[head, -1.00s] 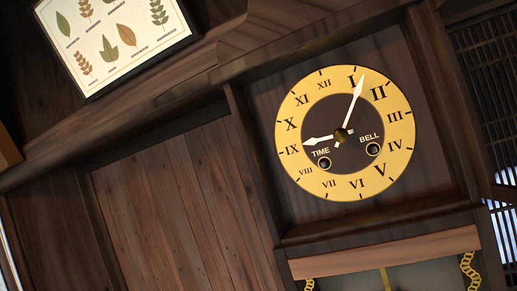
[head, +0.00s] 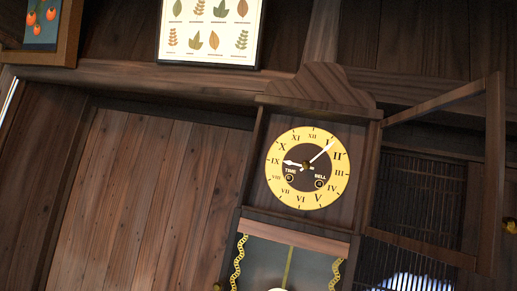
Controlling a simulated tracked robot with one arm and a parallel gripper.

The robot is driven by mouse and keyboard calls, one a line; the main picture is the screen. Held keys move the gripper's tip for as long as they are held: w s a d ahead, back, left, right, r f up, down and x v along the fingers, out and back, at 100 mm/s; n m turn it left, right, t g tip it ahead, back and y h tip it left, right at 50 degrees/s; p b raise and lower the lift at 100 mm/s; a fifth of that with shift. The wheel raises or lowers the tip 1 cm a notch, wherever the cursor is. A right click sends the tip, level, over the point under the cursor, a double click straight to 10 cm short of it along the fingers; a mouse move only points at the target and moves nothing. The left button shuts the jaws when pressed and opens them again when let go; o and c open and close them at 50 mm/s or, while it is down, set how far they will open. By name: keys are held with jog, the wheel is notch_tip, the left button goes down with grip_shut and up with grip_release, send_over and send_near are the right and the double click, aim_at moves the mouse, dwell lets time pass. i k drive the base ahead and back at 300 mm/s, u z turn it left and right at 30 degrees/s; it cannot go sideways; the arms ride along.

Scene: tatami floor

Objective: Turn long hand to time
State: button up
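A wooden wall clock (head: 252,190) stands right of the middle, slightly tilted in the picture. Its round yellow dial (head: 274,180) has Roman numerals and a dark centre. The long white hand (head: 320,153) points up and right, around I. The short white hand (head: 294,163) points left, near IX. Below the hands are two round holes, one marked TIME (head: 289,181) and one marked BELL (head: 320,184). My gripper is not in view, and nothing covers the dial.
An open wooden door frame (head: 494,180) juts out right of the clock. Gold chains (head: 238,262) and a pendulum rod (head: 289,265) hang below the dial. A framed leaf picture (head: 210,30) and a fruit picture (head: 42,22) are above left. A dark lattice (head: 425,190) is at right.

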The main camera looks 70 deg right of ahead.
aim_at(306, 165)
jog(key=u, duration=2.15)
jog(key=k, duration=0.5)
jog(key=z, duration=2.55)
jog(key=i, duration=0.5)
jog(key=z, duration=0.1)
